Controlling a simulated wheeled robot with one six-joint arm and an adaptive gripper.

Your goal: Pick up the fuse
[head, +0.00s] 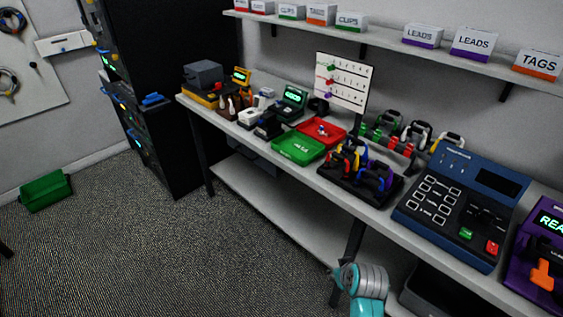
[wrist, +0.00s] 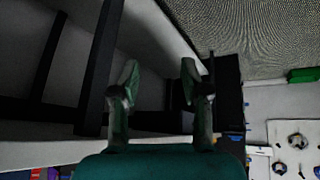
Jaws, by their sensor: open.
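I cannot make out the fuse for certain in either view. Small white and dark pieces lie in the red tray (head: 332,142) on the workbench in the head view, too small to identify. My gripper (wrist: 160,78) shows in the wrist view with its two fingers wide apart and nothing between them. It is away from the items on the bench top, and the wrist view shows the bench's dark legs and the carpet beyond the fingers. In the head view only a teal and grey part of my arm shows at the bottom; the gripper itself is not visible there.
The workbench (head: 225,125) also holds a green tray (head: 298,147), a black rack of coloured cable plugs (head: 375,178), a blue keypad console (head: 462,209) and a purple device (head: 541,250). A shelf (head: 385,42) with labelled boxes hangs above. The carpet (head: 200,245) in front is clear.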

